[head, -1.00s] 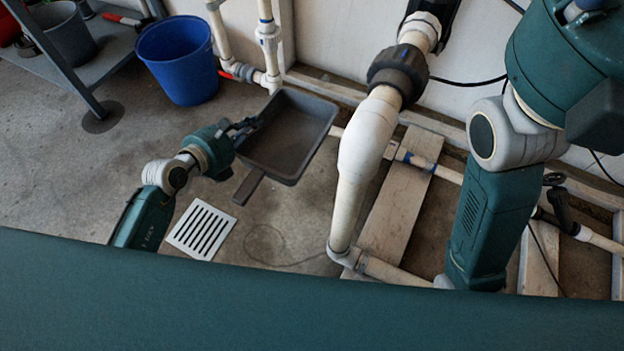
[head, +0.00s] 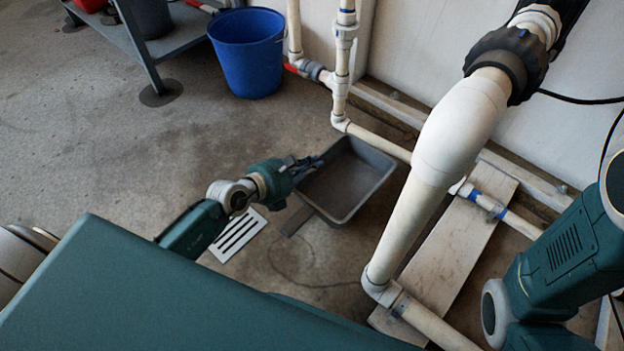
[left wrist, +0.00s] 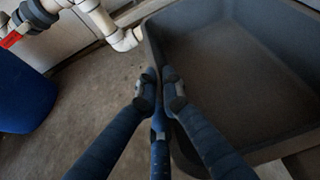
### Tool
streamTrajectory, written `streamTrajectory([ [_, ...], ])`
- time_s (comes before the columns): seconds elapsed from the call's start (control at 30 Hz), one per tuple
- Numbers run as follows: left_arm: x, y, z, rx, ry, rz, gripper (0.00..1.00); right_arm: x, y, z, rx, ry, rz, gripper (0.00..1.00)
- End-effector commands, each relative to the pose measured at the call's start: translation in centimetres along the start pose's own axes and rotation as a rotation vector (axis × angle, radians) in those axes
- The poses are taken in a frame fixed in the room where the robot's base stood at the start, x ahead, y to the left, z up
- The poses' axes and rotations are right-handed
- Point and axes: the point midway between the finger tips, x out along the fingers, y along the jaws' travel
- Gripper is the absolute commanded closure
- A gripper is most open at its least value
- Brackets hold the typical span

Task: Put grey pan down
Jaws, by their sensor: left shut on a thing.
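My left gripper (head: 314,163) is shut on the pan's left rim. In the left wrist view the fingers (left wrist: 160,90) pinch the rim, with the pan's inside (left wrist: 235,65) to the right. The pan looks empty. My right arm shows at the right of the head view, but its gripper is out of view.
A blue bucket (head: 247,52) stands on the floor behind, next to a grey shelf (head: 180,32). White pipes (head: 445,140) rise right of the pan, over a wooden board (head: 450,255). A white floor drain grate (head: 238,234) lies front left. Open floor spreads left.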

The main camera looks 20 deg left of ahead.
Motion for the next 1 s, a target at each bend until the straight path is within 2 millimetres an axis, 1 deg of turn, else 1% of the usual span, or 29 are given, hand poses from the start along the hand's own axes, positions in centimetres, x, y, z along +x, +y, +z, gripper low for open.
streamTrajectory([
  [0.07, 0.2, 0.1, -0.2, -0.001, -0.003, 0.000, 1.00, -0.4, -0.1, -0.1, 0.000, 0.000, 0.000, 0.60],
  [0.13, 0.5, 0.1, -0.9, -0.001, -0.003, 0.000, 1.00, -1.0, -0.2, -0.4, 0.000, 0.001, 0.000, 0.60],
  [0.3, 1.5, 0.5, -3.3, 0.000, -0.003, 0.001, 1.00, -3.1, -0.7, -1.2, 0.000, 0.002, -0.001, 0.60],
  [0.37, 1.8, 0.6, -3.8, 0.000, -0.003, 0.001, 1.00, -3.6, -0.8, -1.3, 0.000, 0.001, -0.001, 0.60],
  [0.63, 1.7, 0.6, -3.7, -0.001, -0.003, 0.000, 1.00, -3.5, -0.7, -1.2, 0.000, -0.001, -0.001, 0.60],
  [0.77, 1.8, 0.6, -4.0, -0.001, -0.003, 0.000, 1.00, -3.6, -0.8, -1.3, 0.000, 0.000, -0.001, 0.60],
  [0.8, 1.9, 0.6, -4.2, 0.000, 0.000, 0.000, 0.92, -3.6, -0.8, -1.3, 0.000, 0.000, -0.001, 0.60],
  [0.9, 1.8, 0.6, -4.1, 0.000, 0.000, 0.000, 0.75, -3.6, -0.8, -1.3, 0.000, 0.000, -0.001, 0.60],
  [1.0, 1.8, 0.6, -4.1, 0.000, 0.000, 0.000, 0.75, -3.6, -0.8, -1.3, 0.000, 0.000, -0.001, 0.60],
])
